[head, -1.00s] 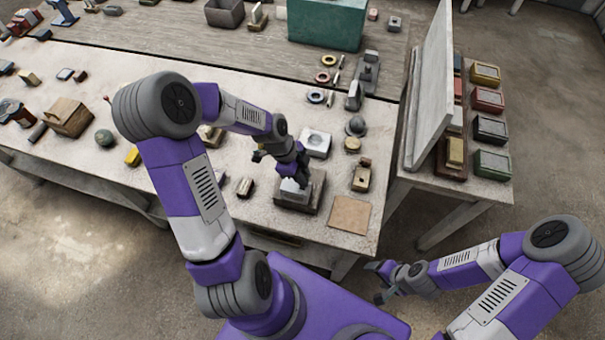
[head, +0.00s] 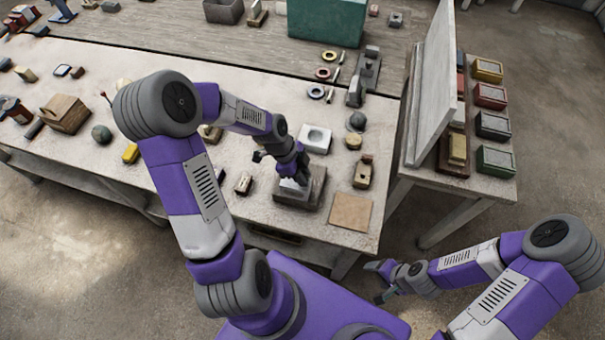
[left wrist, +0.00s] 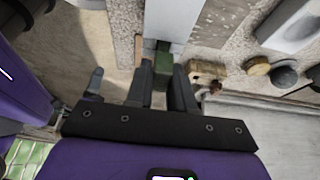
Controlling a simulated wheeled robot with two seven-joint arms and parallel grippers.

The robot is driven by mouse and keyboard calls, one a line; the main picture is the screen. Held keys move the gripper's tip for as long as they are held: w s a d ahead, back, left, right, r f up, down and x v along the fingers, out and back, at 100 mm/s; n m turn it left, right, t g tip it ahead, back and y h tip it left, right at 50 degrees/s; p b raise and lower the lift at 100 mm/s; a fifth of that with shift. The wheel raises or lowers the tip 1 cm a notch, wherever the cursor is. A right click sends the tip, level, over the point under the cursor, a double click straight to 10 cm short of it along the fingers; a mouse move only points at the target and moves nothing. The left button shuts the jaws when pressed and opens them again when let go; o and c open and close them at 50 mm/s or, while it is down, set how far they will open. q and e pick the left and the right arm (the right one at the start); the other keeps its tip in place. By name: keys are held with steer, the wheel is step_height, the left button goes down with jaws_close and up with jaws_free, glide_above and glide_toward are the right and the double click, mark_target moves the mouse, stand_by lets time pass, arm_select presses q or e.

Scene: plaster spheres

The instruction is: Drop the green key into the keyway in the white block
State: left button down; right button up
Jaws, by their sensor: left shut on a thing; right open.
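The white block (head: 291,188) sits on a dark wooden base (head: 311,199) near the table's front edge. In the left wrist view the white block (left wrist: 168,18) is just beyond my fingertips. My left gripper (head: 300,176) is right over the block. It is shut on the green key (left wrist: 163,64), which shows between the fingers in the left wrist view and reaches to the block's edge. I cannot tell how far the key is in the keyway, as the fingers hide it. My right gripper (head: 378,282) is open and empty, off the table at the lower right.
A flat tan square (head: 350,212) lies right of the base. A white block with a round hollow (head: 314,138) stands behind it, and a small wooden piece (head: 363,172) to its right. An upright board (head: 432,90) stands on the side table.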

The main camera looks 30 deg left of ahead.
arm_select(q)
steer(key=shift+f+b, duration=0.35)
steer(key=shift+f, duration=0.15)
steer(key=c, duration=0.9)
jaws_free()
steer(key=shift+r+p, duration=1.55)
steer(key=shift+r, duration=0.5)
